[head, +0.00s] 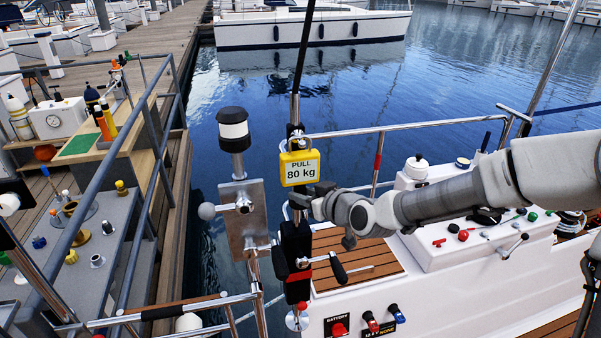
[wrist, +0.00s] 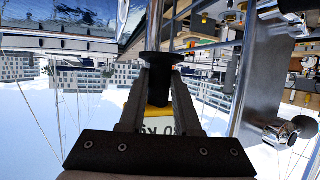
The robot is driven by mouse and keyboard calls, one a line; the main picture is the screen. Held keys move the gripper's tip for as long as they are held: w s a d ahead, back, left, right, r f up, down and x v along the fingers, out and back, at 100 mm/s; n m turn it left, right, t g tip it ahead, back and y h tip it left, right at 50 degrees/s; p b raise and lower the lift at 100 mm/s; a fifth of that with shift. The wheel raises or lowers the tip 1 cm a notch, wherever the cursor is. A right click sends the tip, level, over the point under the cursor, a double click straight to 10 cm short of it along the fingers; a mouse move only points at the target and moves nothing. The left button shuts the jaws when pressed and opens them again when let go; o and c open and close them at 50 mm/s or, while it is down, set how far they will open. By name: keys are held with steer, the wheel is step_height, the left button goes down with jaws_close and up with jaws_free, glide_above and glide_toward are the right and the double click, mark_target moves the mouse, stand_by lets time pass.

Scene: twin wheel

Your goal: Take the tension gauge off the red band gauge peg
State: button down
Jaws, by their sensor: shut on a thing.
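The tension gauge (head: 300,168) is a yellow block with a metal loop on top and a white face reading "PULL 80 kg". It hangs upright beside the metal post. My gripper (head: 299,199) reaches in from the right, just under the yellow block. In the wrist view, which is upside down, my gripper's fingers (wrist: 160,85) are closed around a black flanged stub (wrist: 160,65), with the gauge's yellow body and lettering (wrist: 158,118) between them. The peg is hidden or too small to make out. A red band (head: 378,158) shows on an upright right of the gauge.
A metal plate (head: 245,215) with a ball knob and a black-topped lamp post (head: 233,130) stands close left. A black crank unit (head: 295,245) sits just below my gripper. A white control console (head: 460,240) lies under my arm. Open water is behind.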

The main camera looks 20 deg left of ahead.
steer(key=shift+r, duration=0.15)
steer(key=shift+s+r, duration=0.15)
steer(key=shift+r, duration=0.2)
steer(key=shift+p, duration=0.3)
steer(key=shift+d+r, duration=0.1)
steer(key=shift+r, duration=0.05)
steer(key=shift+s+d+r+p, duration=0.1)
steer(key=shift+s+r+p, duration=0.15)
steer(key=shift+p, duration=0.05)
steer(key=shift+s+d, duration=0.1)
stand_by(0.7)
steer(key=shift+s+d+r+p, duration=0.1)
steer(key=shift+s+d+p, duration=0.1)
steer(key=shift+s+d, duration=0.25)
steer(key=shift+s+d+f+p, duration=0.1)
steer(key=shift+s+d+p, duration=0.1)
steer(key=shift+s, duration=0.45)
steer(key=shift+s+d+r+p, duration=0.15)
steer(key=shift+s+d, duration=0.2)
steer(key=shift+s, duration=0.2)
